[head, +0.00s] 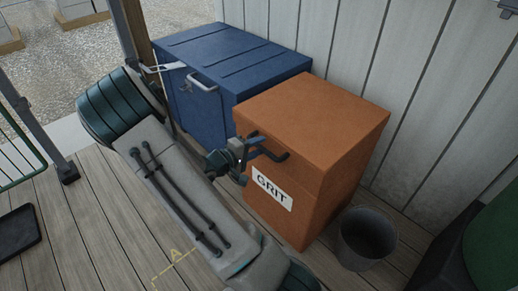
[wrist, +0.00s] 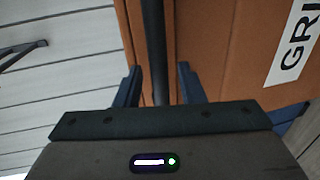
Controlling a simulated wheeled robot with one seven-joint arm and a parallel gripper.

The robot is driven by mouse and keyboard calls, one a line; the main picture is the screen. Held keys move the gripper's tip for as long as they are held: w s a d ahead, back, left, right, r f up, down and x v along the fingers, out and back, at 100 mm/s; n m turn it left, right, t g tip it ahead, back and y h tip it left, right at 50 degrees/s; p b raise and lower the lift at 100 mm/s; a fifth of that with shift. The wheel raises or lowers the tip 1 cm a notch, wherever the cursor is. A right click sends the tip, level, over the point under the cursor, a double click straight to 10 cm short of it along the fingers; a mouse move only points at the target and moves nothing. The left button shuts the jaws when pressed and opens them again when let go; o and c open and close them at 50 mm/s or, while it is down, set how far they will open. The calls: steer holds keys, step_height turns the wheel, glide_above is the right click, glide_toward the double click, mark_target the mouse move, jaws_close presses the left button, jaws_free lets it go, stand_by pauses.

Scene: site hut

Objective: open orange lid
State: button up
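The orange lid (head: 312,112) lies shut on top of the orange grit bin (head: 312,213), which has a white GRIT label on its front. A dark bar handle (head: 279,156) sticks out from the front near the lid. My gripper (head: 246,149) is at the left part of this handle. In the wrist view, the two fingers of my gripper (wrist: 158,86) are apart, one on each side of the handle bar (wrist: 153,40), with gaps showing between bar and fingers. The seam of the lid shows beside the bar.
A blue chest (head: 225,62) with a pale handle stands behind and left of the bin. A grey bucket (head: 366,238) stands close to the bin's right front. The plank wall (head: 425,90) is behind. A green object (head: 495,235) is at the right edge.

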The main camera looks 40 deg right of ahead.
steer(key=shift+d+f, duration=0.1)
steer(key=shift+d, duration=0.4)
jaws_close()
